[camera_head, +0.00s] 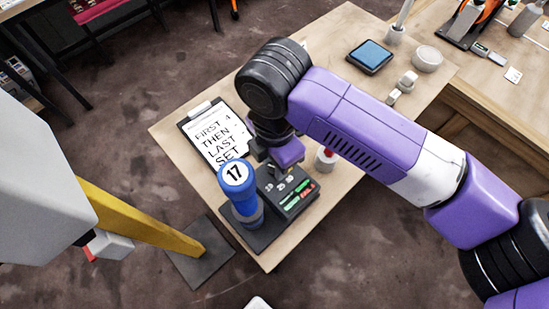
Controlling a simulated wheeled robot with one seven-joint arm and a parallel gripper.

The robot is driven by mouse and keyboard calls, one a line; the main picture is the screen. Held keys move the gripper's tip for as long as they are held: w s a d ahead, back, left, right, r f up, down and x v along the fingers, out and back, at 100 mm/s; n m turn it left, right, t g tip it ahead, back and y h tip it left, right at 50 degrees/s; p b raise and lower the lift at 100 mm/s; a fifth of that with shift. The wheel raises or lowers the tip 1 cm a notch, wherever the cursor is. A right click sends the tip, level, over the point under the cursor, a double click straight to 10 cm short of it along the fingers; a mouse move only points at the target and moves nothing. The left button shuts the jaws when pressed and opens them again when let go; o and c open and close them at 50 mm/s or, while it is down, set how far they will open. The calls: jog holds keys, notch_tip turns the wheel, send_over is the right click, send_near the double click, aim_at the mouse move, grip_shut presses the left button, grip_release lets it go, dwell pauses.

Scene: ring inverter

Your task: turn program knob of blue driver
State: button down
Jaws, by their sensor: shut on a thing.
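The blue driver (244,212) stands upright in a black dock, with a round white "17" label on its top. Right beside it is a black control box (298,192) with small displays and green and red lit labels. My gripper (280,172) points down at the far edge of this box. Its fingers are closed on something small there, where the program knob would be. The knob itself is hidden by the gripper and wrist, so its angle cannot be read.
A clipboard (212,136) reading "FIRST 4 THEN LAST SET" lies left of my wrist. A blue-screened device (370,56) and a white round dish (428,58) sit at the table's far end. A yellow post (145,222) stands left.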

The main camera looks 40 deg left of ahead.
jog(key=n, duration=0.3)
jog(key=shift+n, duration=2)
jog(key=c, duration=1.1)
grip_release()
jog(key=shift+o, duration=0.2)
jog(key=shift+r, duration=0.1)
notch_tip(320, 180, up, 8)
jog(key=shift+f+b, duration=0.15)
jog(key=shift+b, duration=0.15)
